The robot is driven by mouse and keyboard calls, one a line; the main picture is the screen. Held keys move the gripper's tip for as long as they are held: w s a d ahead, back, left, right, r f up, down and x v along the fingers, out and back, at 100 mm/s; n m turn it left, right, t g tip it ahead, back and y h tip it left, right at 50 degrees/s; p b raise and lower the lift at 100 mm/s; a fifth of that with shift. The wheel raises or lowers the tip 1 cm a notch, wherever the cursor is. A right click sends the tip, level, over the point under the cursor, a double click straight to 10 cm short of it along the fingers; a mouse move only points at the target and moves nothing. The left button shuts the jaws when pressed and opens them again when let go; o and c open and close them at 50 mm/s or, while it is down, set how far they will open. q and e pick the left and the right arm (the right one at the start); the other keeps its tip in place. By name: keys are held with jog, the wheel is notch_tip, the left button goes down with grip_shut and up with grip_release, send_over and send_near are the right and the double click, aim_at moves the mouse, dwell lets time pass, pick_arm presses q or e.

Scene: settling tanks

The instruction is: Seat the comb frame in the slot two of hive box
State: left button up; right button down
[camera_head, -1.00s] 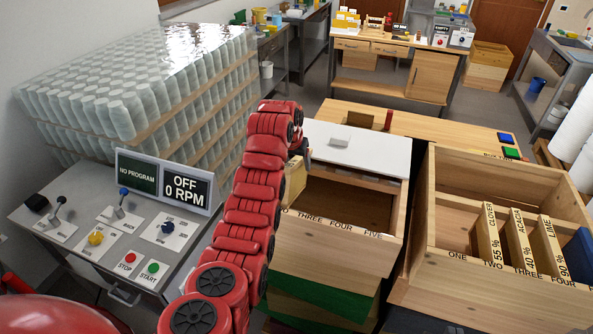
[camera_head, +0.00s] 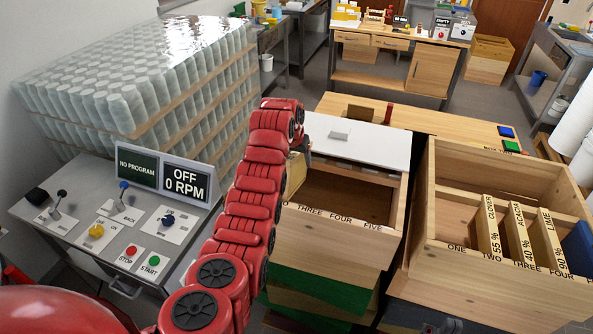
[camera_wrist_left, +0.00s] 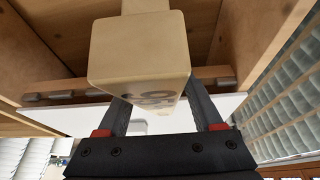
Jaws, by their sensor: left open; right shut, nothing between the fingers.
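The hive box (camera_head: 330,240) stands open in the middle of the head view, with slot names THREE, FOUR and FIVE readable on its front rim. My red left arm covers its left end and the lower slot names. The comb frame's pale wooden bar (camera_wrist_left: 140,50) fills the upper middle of the left wrist view, with a partly readable percent label. My left gripper (camera_wrist_left: 160,118) is open, with dark fingers either side of the bar; contact cannot be told. In the head view it is mostly hidden behind my arm.
A second wooden box (camera_head: 440,220) on the right holds frames labelled CLOVER, ACACIA and LIME and a blue one. A white lid board (camera_head: 355,140) lies behind the hive box. A control panel (camera_head: 120,225) and stacked jars (camera_head: 130,85) are at the left.

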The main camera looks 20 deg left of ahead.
dwell(0.4)
pick_arm(q)
grip_shut()
dwell(1.3)
